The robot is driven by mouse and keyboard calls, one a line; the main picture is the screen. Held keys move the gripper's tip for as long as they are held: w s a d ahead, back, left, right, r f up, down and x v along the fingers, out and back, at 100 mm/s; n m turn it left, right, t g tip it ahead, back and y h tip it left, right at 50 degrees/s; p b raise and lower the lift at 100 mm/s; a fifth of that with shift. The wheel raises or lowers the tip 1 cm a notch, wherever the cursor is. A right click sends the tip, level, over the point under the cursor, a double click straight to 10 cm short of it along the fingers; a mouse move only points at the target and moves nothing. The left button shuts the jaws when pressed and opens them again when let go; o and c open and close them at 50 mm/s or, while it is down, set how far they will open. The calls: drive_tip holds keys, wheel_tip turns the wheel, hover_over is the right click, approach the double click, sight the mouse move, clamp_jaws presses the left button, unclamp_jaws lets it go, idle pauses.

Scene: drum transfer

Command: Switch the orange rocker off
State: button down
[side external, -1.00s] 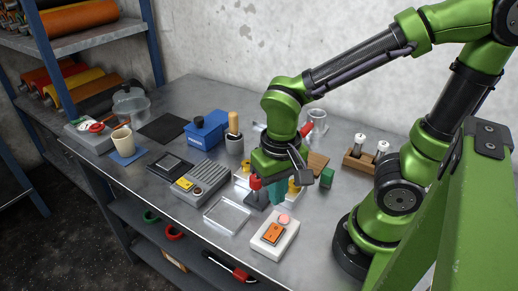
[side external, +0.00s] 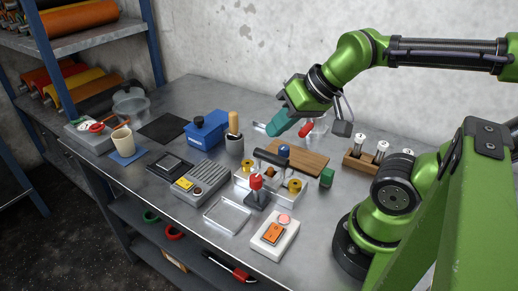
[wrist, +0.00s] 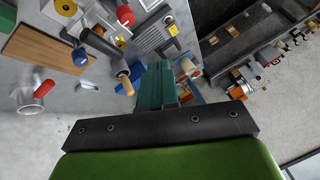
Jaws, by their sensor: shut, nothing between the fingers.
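The orange rocker (side external: 272,234) sits on the top of a white box (side external: 263,248) at the front edge of the bench in the side view. A round pink button (side external: 284,219) is beside it on the same box. The rocker's tilt is too small to tell. My gripper (side external: 274,130) is shut and empty, with its teal fingers raised above the back of the bench, well away from the box. In the wrist view the shut fingers (wrist: 154,72) show in the middle; I cannot make out the rocker there.
A lever with a red knob (side external: 256,182) and a clear empty tray (side external: 227,215) stand near the white box.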

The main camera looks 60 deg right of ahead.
wheel_tip(320, 180, down, 12)
drive_tip(key=a+n+g+h, duration=0.2)
drive_tip(key=n+g+h, duration=0.1)
drive_tip(key=n+g, duration=0.7)
drive_tip(key=a+r+n, duration=0.2)
drive_tip(key=r+n, duration=0.1)
drive_tip(key=n, duration=1.2)
drive_tip(key=a+r+n, duration=0.3)
drive_tip(key=n, duration=1.2)
drive_tip(key=shift+a+r+g, duration=0.15)
drive_tip(key=shift+g, duration=0.15)
drive_tip(key=shift+w, duration=0.1)
